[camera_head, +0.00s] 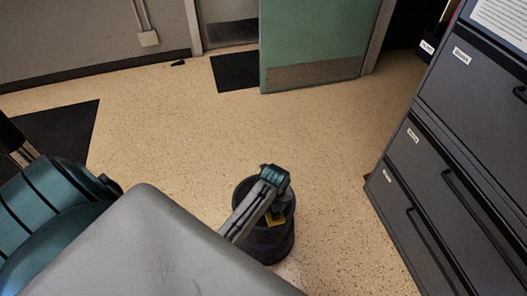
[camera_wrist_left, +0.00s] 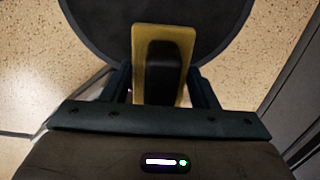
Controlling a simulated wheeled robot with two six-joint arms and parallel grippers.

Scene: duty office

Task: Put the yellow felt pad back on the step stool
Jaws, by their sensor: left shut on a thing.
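The yellow felt pad (camera_head: 276,219) is in my left gripper (camera_head: 277,210), over the step stool (camera_head: 268,246), a dark, round stool standing on the floor. In the left wrist view the pad (camera_wrist_left: 180,38) is a yellow rectangle between the two fingers of my left gripper (camera_wrist_left: 160,92), with a black block across its middle. The dark round top of the stool (camera_wrist_left: 100,25) lies behind the pad there. I cannot tell whether the pad touches the stool. My right gripper is out of view.
A scratched grey surface (camera_head: 155,250) fills the lower left foreground and hides part of my left arm. Dark filing cabinets (camera_head: 435,150) stand at the right. A green door (camera_head: 315,40) and a black mat (camera_head: 235,72) are at the back. The floor between is clear.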

